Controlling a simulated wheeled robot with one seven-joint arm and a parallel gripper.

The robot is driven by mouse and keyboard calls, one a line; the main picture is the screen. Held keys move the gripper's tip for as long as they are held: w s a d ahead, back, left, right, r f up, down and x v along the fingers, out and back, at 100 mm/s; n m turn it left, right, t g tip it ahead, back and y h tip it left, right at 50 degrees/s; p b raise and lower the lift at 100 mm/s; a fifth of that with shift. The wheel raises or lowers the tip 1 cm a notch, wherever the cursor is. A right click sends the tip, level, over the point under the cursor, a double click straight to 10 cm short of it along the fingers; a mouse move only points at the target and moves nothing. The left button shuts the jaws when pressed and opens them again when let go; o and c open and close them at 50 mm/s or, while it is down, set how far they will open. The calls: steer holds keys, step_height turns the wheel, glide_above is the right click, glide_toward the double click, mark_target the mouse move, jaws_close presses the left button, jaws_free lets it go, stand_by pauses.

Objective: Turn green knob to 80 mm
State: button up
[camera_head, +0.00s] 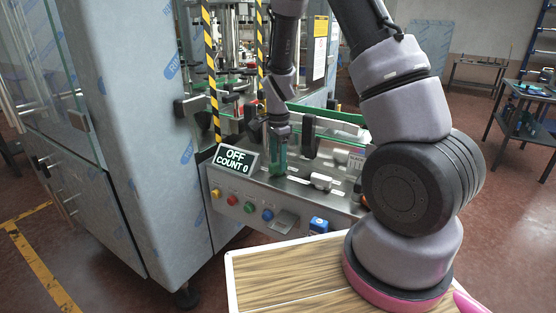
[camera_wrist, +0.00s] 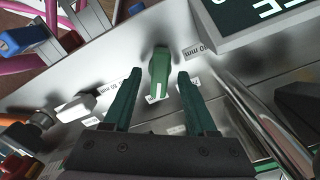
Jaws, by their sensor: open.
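The green knob (camera_wrist: 159,73) stands on the metal panel in the wrist view, with a white pointer line on its near end. A label reading "80 mm" (camera_wrist: 193,50) is to the right of the knob, and the line does not point at it. My gripper (camera_wrist: 158,80) is open, with one green finger on each side of the knob and a gap on both sides.
A display (camera_head: 235,159) reading "OFF COUNT 0" stands left of my gripper. Several coloured buttons (camera_head: 249,207) line the front panel. A white knob (camera_wrist: 80,105) and a blue part (camera_wrist: 18,40) are nearby. A wooden board (camera_head: 280,275) lies in front.

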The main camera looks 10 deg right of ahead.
jaws_close()
steer(key=shift+n, duration=0.4)
steer(key=n, duration=1)
steer(key=shift+n, duration=0.4)
steer(key=n, duration=0.6)
steer(key=shift+n, duration=0.3)
steer(key=n, duration=0.5)
steer(key=shift+n, duration=0.4)
